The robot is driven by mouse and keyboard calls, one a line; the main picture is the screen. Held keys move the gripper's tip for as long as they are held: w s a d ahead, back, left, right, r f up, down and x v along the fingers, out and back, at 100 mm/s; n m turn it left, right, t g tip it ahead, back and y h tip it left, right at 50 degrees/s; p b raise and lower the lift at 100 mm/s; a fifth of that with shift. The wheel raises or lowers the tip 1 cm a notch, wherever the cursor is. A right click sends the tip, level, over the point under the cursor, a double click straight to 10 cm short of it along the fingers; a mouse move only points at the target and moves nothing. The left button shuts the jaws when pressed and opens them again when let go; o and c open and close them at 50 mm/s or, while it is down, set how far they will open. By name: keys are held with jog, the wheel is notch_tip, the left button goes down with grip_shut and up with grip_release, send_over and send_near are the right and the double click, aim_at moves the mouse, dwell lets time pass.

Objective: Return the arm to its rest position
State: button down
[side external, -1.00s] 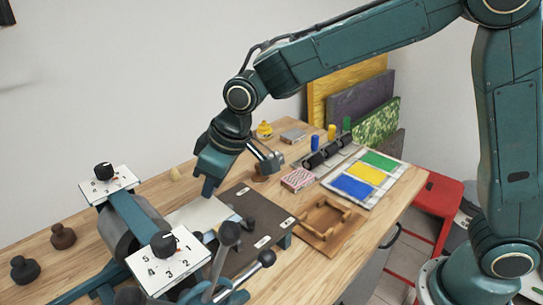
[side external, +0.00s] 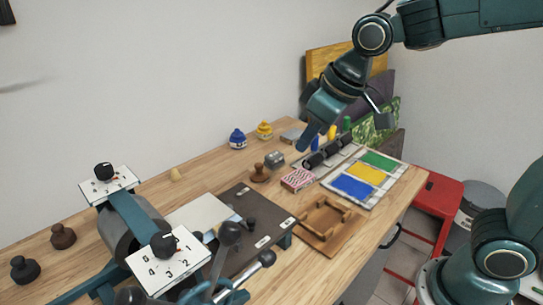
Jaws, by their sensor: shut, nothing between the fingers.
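My gripper (side external: 305,140) hangs in the air above the far part of the wooden table (side external: 215,165), in front of the leaning panels and above the row of dark rollers. Its fingers are together and nothing shows between them. My teal arm reaches in from the upper right and bends down at the wrist. The gripper hides part of the area behind it.
A press with numbered dials (side external: 168,260) stands at the front left. A tray with blue, yellow and green pads (side external: 392,165), a wooden frame (side external: 328,225), a striped box (side external: 297,180) and dark rollers (side external: 330,150) lie to the right. A red stool (side external: 440,195) stands beside the table.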

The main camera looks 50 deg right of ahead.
jog(key=s+d+m, duration=0.1)
jog(key=s+d, duration=0.3)
jog(key=s, duration=0.3)
jog(key=s+d+m+h, duration=0.1)
jog(key=s+d, duration=0.3)
jog(key=s, duration=0.4)
jog(key=shift+s+d+f+m+t, duration=0.25)
jog(key=shift+f+m+t, duration=0.15)
jog(key=shift+m, duration=0.2)
